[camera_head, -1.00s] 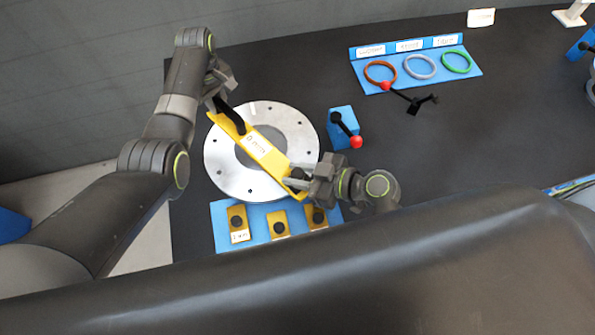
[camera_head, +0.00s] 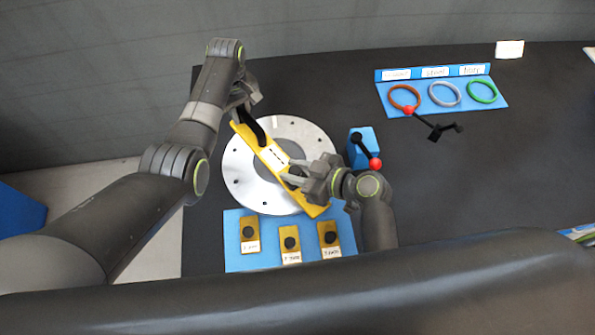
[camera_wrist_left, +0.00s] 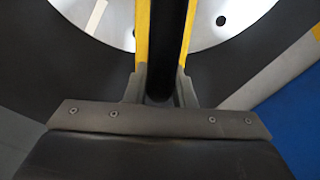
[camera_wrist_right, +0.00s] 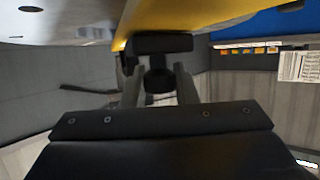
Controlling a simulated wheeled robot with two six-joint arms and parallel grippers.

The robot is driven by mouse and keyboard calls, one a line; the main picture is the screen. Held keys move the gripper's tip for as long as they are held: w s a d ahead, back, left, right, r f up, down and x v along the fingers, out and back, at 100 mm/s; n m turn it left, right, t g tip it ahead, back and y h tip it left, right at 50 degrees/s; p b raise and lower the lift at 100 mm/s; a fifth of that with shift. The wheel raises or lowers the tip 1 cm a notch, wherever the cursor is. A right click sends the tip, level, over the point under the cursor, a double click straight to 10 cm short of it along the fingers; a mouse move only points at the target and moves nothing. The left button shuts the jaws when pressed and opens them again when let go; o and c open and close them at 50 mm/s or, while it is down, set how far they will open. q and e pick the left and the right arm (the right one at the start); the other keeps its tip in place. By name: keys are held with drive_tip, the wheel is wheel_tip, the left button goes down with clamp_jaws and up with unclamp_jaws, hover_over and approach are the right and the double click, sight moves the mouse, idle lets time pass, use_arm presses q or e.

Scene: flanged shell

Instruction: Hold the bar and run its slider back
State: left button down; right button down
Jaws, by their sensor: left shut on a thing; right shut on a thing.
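The yellow bar (camera_head: 315,210) lies slantwise above the silver flanged disc (camera_head: 240,185), from upper left to lower right. My left gripper (camera_head: 244,108) is shut on the black handle (camera_head: 260,131) at the bar's upper-left end; the left wrist view shows the handle (camera_wrist_left: 168,40) between the fingers. My right gripper (camera_head: 287,172) is shut on the slider's black knob (camera_wrist_right: 158,80), seen between its fingers in the right wrist view. It is near the bar's middle, with the lower-right end protruding beyond it. The gripper partly hides the slider and the bar's label.
A blue block with a red-tipped lever (camera_head: 362,148) stands just right of the disc. A blue plate with several yellow-backed black knobs (camera_head: 250,232) lies in front. A blue tray (camera_head: 400,75) with three coloured rings is at the back right, a red-ended black tool (camera_head: 437,128) before it.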

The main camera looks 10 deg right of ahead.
drive_tip(key=c, duration=1.1)
unclamp_jaws()
drive_tip(key=shift+s+d, duration=0.1)
drive_tip(key=shift+d, duration=0.05)
drive_tip(key=v, duration=1.1)
drive_tip(key=shift+s+d+r, duration=0.2)
drive_tip(key=shift+d+r, duration=0.05)
use_arm(q)
drive_tip(key=c, duration=1.1)
unclamp_jaws()
drive_tip(key=shift+c, duration=0.2)
drive_tip(key=shift+r, duration=0.1)
